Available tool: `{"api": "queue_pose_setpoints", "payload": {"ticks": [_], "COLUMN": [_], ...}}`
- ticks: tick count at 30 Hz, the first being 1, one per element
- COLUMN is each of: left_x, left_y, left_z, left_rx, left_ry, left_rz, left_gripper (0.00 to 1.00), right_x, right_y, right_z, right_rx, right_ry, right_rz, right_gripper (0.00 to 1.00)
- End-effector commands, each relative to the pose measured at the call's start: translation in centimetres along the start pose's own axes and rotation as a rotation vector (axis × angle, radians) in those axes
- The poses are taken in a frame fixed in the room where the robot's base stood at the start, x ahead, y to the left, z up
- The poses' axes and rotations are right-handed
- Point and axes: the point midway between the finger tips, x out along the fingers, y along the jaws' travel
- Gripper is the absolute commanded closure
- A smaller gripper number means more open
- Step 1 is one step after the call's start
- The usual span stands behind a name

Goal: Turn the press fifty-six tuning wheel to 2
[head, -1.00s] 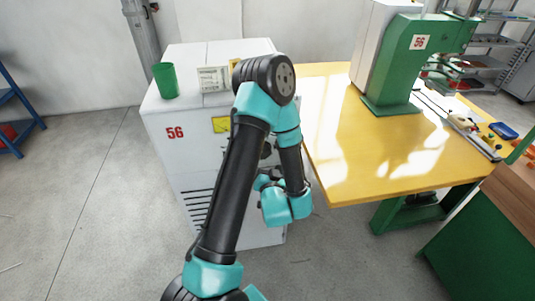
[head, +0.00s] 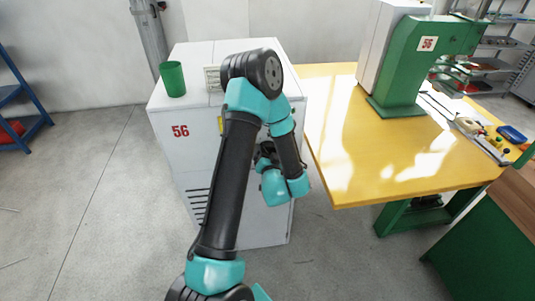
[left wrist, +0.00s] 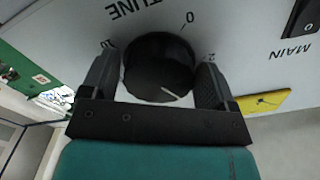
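The tuning wheel (left wrist: 158,68) is a round black knob with a white pointer line, on the cabinet's light panel in the left wrist view. Upside-down lettering and the marks 0, 2 and 10 show around it. The line points to the lower right, past the 2. My left gripper (left wrist: 160,82) has one finger on each side of the wheel, both appearing to touch it. In the head view my left gripper (head: 266,154) is at the front of the white cabinet (head: 180,165) marked 56, and my arm hides the wheel. My right gripper is not in view.
A green cup (head: 173,80) stands on the cabinet. A yellow table (head: 365,150) with a green press (head: 402,80) marked 56 is at the right. In the left wrist view, a MAIN switch (left wrist: 300,17) and a yellow label (left wrist: 262,102) are near the wheel.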

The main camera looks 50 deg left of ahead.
Motion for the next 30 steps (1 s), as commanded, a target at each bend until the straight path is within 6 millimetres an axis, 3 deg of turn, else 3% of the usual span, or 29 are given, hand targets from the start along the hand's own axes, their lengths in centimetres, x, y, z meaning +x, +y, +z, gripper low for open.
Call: {"api": "queue_pose_setpoints", "payload": {"ticks": [11,20,30], "left_x": [-0.02,-0.03,-0.03], "left_y": [0.00,0.02,0.08], "left_z": [0.00,0.00,0.00], "left_rx": [0.000,-0.026,-0.189], "left_ry": [0.000,0.000,0.000], "left_rz": [0.000,0.000,0.000], "left_gripper": [0.53,0.53,0.53], "right_x": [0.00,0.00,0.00], "right_y": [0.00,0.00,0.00], "right_z": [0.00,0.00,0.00], "right_rx": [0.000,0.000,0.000], "right_ry": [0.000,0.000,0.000], "right_rz": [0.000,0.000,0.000], "right_gripper": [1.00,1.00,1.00]}}
